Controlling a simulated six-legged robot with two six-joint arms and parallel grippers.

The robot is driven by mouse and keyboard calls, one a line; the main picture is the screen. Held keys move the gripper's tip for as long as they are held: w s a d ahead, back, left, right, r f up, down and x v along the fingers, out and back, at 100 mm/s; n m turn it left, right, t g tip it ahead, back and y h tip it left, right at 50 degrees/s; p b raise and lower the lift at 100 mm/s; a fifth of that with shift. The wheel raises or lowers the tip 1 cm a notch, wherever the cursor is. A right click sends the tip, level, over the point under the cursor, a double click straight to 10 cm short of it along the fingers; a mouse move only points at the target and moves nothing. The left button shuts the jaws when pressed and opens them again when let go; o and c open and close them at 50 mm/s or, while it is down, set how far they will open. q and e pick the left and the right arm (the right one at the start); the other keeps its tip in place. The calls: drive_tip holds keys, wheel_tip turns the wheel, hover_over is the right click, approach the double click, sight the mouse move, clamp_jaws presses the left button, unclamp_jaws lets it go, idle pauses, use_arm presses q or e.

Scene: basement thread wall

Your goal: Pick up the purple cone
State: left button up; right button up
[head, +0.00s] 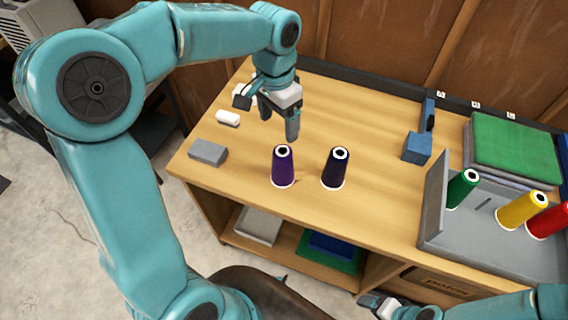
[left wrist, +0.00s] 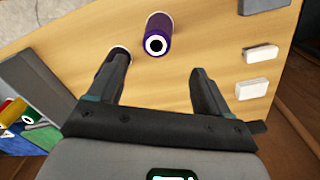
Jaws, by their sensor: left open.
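The purple cone (head: 283,167) stands upright near the front edge of the wooden table, with a white rim at its base. My left gripper (head: 270,112) is open and empty, above the table and behind the cone in the head view, apart from it. In the left wrist view the purple cone (left wrist: 158,33) shows beyond the two open fingertips, between them in the picture. A darker, near-black cone (head: 335,168) stands just right of it; in the left wrist view a finger mostly hides it. My right gripper (head: 382,304) is low at the bottom edge, its jaws unclear.
A grey block (head: 208,152) and white blocks (head: 228,118) lie at the table's left. A blue block (head: 417,147) stands right of centre. A grey tray (head: 437,205) at the right holds green, yellow and red cones. The table between the cones and blue block is clear.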

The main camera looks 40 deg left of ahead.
use_arm(q)
hover_over(284, 150)
drive_tip(key=s, duration=0.1)
wheel_tip(284, 150, down, 5)
drive_tip(key=f, duration=0.5)
drive_tip(key=shift+w+d, duration=0.15)
drive_tip(key=shift+d, duration=0.05)
drive_tip(key=shift+f, duration=0.4)
drive_tip(key=shift+c, duration=0.3)
clamp_jaws()
drive_tip(key=shift+r, duration=0.1)
